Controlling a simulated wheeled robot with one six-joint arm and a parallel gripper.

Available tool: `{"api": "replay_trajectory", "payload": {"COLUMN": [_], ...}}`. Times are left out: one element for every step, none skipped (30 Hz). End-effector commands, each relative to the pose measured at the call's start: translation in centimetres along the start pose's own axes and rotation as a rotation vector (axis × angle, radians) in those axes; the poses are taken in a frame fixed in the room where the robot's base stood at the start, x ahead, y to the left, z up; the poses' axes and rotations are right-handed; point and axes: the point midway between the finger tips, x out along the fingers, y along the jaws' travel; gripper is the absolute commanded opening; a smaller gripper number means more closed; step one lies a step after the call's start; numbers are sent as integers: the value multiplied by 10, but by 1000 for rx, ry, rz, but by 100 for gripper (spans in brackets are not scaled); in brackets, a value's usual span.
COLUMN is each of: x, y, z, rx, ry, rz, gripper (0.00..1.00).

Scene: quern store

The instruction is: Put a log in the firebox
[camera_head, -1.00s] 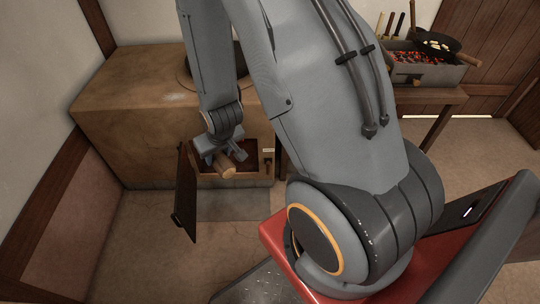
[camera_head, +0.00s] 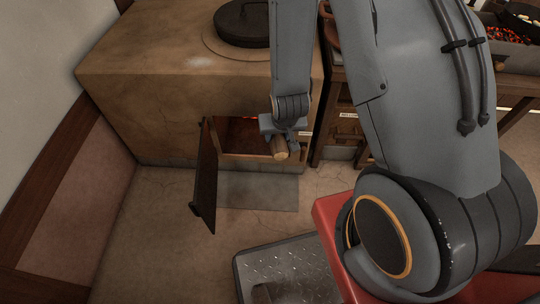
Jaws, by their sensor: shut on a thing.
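My gripper (camera_head: 279,140) is shut on a log (camera_head: 281,155), whose pale cut end faces out of the stove. The log is at the right part of the open firebox (camera_head: 240,138); I cannot tell how far it reaches inside. The firebox is a low opening in the front of the brown clay stove (camera_head: 160,85), with a red glow within. Its dark door (camera_head: 206,175) stands swung open on the left. My arm and gripper hide part of the opening's right side.
A black lidded pot (camera_head: 243,22) sits on top of the stove. A grey plate (camera_head: 258,192) lies on the floor before the firebox. A brazier with red coals (camera_head: 502,32) stands on a bench at the upper right. The floor at left is clear.

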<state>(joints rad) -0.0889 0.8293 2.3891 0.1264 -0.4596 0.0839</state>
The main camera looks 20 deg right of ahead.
Motion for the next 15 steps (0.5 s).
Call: {"api": "replay_trajectory", "payload": {"x": [24, 34, 46, 55, 64, 76, 85, 94, 106, 115, 124, 136, 144, 153, 165], "y": [-3, -4, -6, -7, -8, -10, -11, -12, -13, -14, -15, -16, -17, -18, -19], "z": [6, 9, 13, 15, 18, 22, 25, 27, 31, 34, 37, 41, 44, 47, 51], "rx": [8, 15, 23, 29, 35, 43, 48, 55, 63, 69, 74, 82, 88, 94, 101], "ry": [-2, -2, -2, -2, -3, -3, -3, -2, -2, -2, -2, -2, -1, 0, -1], "rz": [3, 5, 8, 10, 13, 17, 18, 21, 25, 28, 30, 35, 38, 41, 45], "gripper": [11, 11, 11, 11, 11, 11, 11, 11, 11, 11, 11, 11, 11, 11, 11]}}
